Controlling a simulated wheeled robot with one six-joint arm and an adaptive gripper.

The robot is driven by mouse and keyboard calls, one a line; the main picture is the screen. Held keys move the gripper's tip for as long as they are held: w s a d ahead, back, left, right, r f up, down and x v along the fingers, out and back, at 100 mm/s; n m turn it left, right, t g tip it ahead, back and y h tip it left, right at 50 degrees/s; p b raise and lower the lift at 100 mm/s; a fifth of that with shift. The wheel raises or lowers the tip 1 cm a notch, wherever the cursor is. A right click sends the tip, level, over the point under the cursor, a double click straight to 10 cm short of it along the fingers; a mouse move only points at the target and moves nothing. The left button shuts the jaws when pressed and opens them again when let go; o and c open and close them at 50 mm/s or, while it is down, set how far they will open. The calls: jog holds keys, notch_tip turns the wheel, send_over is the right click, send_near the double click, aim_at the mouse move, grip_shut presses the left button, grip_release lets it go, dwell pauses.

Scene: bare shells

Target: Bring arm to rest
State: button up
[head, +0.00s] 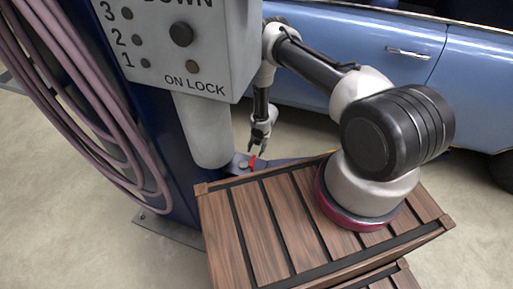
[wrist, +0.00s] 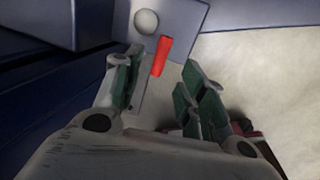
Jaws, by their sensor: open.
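My arm reaches out from its base on the slatted wooden top and bends down at its far end. My gripper (head: 260,142) hangs beside the blue post, low in front of the blue car. In the wrist view my gripper (wrist: 163,92) is open, its green-padded fingers apart with nothing between them. A small red piece (head: 252,161) lies just below the fingertips; it also shows in the wrist view (wrist: 162,56), beyond the fingers, next to a pale round knob (wrist: 146,22). I cannot tell whether the fingers touch the red piece.
A grey control box (head: 180,45) on a dark blue post (head: 150,120) stands close left of the arm. Pink hoses (head: 60,90) hang at the left. The blue car (head: 320,55) fills the back. Open floor (head: 60,230) lies at the lower left.

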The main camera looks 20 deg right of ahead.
jog(key=shift+r, duration=0.45)
